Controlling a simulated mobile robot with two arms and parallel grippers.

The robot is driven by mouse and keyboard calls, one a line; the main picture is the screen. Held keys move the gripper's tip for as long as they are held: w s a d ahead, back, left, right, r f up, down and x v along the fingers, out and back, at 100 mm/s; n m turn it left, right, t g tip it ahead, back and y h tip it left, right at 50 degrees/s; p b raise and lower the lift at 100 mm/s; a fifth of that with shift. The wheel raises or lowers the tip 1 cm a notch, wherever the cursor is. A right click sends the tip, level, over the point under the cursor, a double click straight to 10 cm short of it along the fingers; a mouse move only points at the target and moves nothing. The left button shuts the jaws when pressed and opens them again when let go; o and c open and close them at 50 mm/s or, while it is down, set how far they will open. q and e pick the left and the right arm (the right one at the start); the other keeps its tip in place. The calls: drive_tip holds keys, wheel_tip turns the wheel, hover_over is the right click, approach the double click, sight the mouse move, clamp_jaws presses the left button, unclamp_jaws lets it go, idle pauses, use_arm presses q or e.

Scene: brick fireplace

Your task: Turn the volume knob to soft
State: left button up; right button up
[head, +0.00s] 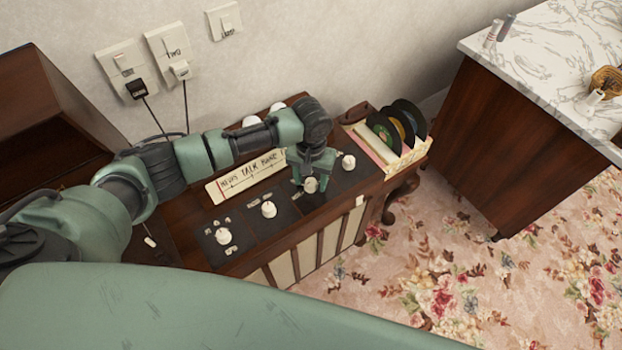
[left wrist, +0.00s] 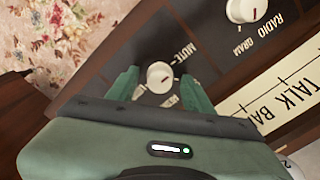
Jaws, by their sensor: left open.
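The wooden radio cabinet (head: 295,258) has a row of white knobs on dark panels. My left gripper (head: 309,174) is over the third knob from the left (head: 311,185). In the left wrist view, my left gripper (left wrist: 159,77) is open, with its fingers on either side of that white knob (left wrist: 160,79). "MUTE" is printed beside it; another label is partly hidden by a finger. I cannot tell if the fingers touch the knob. No volume or soft label is readable. My right gripper is not in view.
The radio gram knob (left wrist: 246,9) is beside the gripped area. Other knobs (head: 223,236) (head: 268,209) sit left. Records (head: 384,130) stand in a box at the cabinet's right end. A marble-topped cabinet (head: 560,50) is farther right, with carpet (head: 470,255) between.

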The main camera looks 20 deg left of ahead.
use_arm(q)
drive_tip(key=shift+f, duration=0.15)
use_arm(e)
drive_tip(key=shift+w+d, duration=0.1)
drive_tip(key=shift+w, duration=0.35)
use_arm(q)
clamp_jaws()
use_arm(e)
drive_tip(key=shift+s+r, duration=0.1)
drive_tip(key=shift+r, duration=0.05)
use_arm(q)
drive_tip(key=shift+m+p, duration=0.7)
drive_tip(key=m+p, duration=0.2)
drive_tip(key=m, duration=0.1)
drive_tip(key=m+p, duration=0.1)
drive_tip(key=m, duration=0.2)
drive_tip(key=shift+m+p, duration=0.3)
drive_tip(key=shift+m, duration=0.1)
drive_tip(key=shift+m+p, duration=0.4)
drive_tip(key=shift+m, duration=1.3)
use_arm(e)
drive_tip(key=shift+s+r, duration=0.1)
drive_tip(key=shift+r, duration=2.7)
use_arm(q)
drive_tip(key=shift+w, duration=0.1)
